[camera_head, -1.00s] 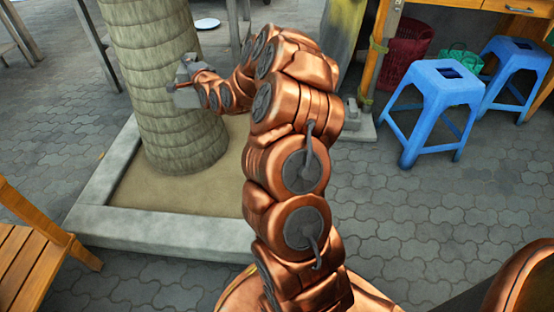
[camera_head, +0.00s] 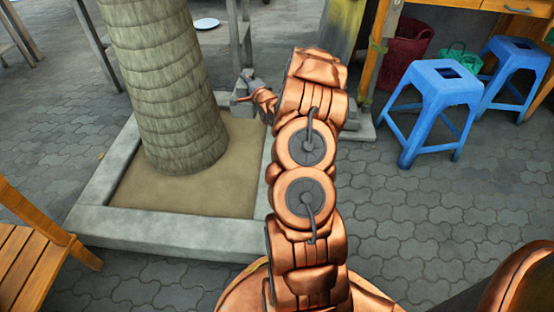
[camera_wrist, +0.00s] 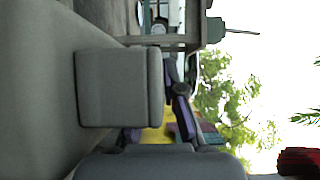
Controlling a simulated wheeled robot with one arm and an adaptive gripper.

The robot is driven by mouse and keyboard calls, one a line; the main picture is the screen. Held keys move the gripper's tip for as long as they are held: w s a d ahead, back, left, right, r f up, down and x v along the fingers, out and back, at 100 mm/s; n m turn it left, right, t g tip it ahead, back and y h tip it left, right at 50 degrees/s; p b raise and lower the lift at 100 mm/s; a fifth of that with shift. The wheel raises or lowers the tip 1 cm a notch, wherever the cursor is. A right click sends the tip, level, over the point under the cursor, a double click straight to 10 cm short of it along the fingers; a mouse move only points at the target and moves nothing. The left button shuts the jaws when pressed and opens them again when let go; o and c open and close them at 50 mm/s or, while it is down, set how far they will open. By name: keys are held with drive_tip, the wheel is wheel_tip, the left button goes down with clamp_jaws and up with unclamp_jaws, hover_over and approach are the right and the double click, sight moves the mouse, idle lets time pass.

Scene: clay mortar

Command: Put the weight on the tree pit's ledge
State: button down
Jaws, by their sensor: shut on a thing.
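The tree pit's ledge (camera_head: 160,226) is a pale grey square border around sandy soil and a thick ringed trunk. My gripper (camera_head: 244,86) is small and partly hidden by my arm, near the pit's far right corner. It is shut on the grey weight (camera_wrist: 112,88), which shows as a blocky shape in the wrist view. In the head view the weight is hard to tell from the gripper. Whether it touches the ledge or is above it, I cannot tell. My arm hides much of the ledge's right side.
The trunk (camera_head: 165,95) rises left of my gripper. Blue stools (camera_head: 440,85) stand at the right, near a dark red basket (camera_head: 407,38). A wooden seat (camera_head: 30,255) is at the lower left. A wooden post (camera_head: 376,45) stands behind my arm.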

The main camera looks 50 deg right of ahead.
drive_tip(key=s+d+f, duration=0.5)
drive_tip(key=s+f, duration=0.3)
drive_tip(key=f, duration=0.1)
drive_tip(key=s+d+f, duration=0.5)
drive_tip(key=s+f, duration=0.3)
drive_tip(key=s, duration=0.1)
drive_tip(key=shift+s+a+f+p, duration=0.6)
drive_tip(key=shift+s+a+f, duration=0.85)
drive_tip(key=shift+s+f, duration=2.2)
drive_tip(key=w+f+b, duration=0.1)
drive_tip(key=w+b, duration=0.1)
drive_tip(key=w, duration=1.2)
drive_tip(key=shift+w+y+b, duration=0.2)
drive_tip(key=shift+y+b, duration=0.1)
drive_tip(key=shift+w+f, duration=0.1)
drive_tip(key=shift+w+a+f+b, duration=0.15)
drive_tip(key=shift+f+b, duration=0.45)
drive_tip(key=shift+f, duration=0.3)
drive_tip(key=shift+w+f+b, duration=0.1)
drive_tip(key=shift+f+b, duration=0.5)
drive_tip(key=shift+f, duration=0.35)
drive_tip(key=c, duration=1.3)
unclamp_jaws()
drive_tip(key=shift+f, duration=0.1)
